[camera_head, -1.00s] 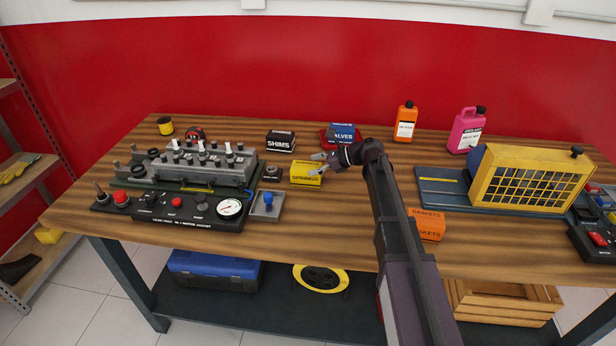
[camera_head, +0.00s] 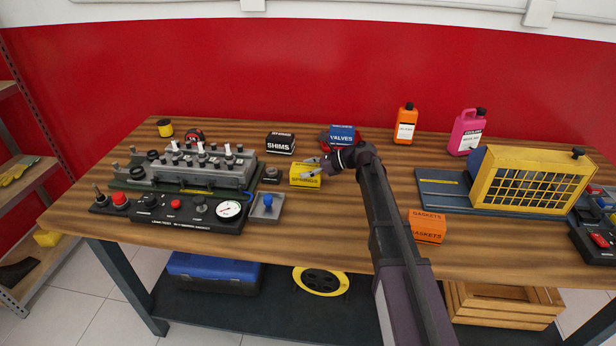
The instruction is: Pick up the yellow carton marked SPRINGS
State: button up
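The yellow carton marked SPRINGS (camera_head: 304,180) sits on the wooden workbench, right of the cylinder head trainer. My gripper (camera_head: 312,167) reaches in from the right, with its fingers at the carton's upper right part. The fingers appear spread apart, one at the far side and one nearer the front. Whether they touch the carton is too small to tell. The carton seems to rest on the bench top.
The black SHIMS box (camera_head: 281,143) stands behind the carton and the blue VALVES box (camera_head: 342,135) behind my wrist. A small dark block (camera_head: 271,175) lies close left. The orange GASKETS carton (camera_head: 427,226) is right of my arm. Bench between carton and front edge is clear.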

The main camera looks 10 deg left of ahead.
aim_at(306, 169)
jog(key=c, duration=0.3)
jog(key=shift+r, duration=0.1)
notch_tip(306, 169, up, 3)
jog(key=p, duration=0.3)
jog(key=shift+r, duration=0.15)
jog(key=shift+s+r+p, duration=0.2)
jog(key=shift+p, duration=0.3)
jog(key=s, duration=0.5)
jog(key=s+d, duration=0.1)
jog(key=s, duration=0.4)
jog(key=s+d+r+p, duration=0.1)
jog(key=s, duration=0.4)
jog(key=shift+s+d, duration=0.2)
